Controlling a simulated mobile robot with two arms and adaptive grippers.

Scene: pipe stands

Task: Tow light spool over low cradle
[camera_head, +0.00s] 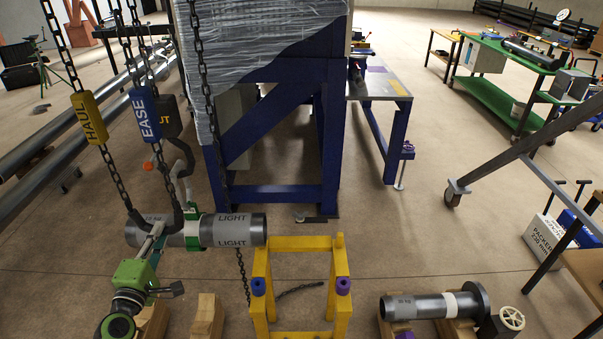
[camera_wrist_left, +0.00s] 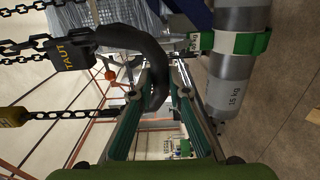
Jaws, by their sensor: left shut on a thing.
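The light spool (camera_head: 232,230), a grey pipe lettered LIGHT with a green strap (camera_head: 193,231), hangs roughly level at centre left. It also shows in the left wrist view (camera_wrist_left: 233,70). The spool's right end overlaps the cradle's near-left post in the picture; I cannot tell the gap. My left gripper (camera_wrist_left: 157,85) is shut on the black hook (camera_wrist_left: 153,62) below the TAUT tag (camera_wrist_left: 70,53), beside the spool. My right gripper is not in view.
Chains with a yellow HAUL tag (camera_head: 88,118) and a blue EASE tag (camera_head: 144,113) hang at left. A blue frame (camera_head: 333,140) stands behind. A flanged pipe (camera_head: 420,306) lies on wooden blocks at lower right. Wooden blocks (camera_head: 207,317) stand left of the cradle. Floor at centre right is clear.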

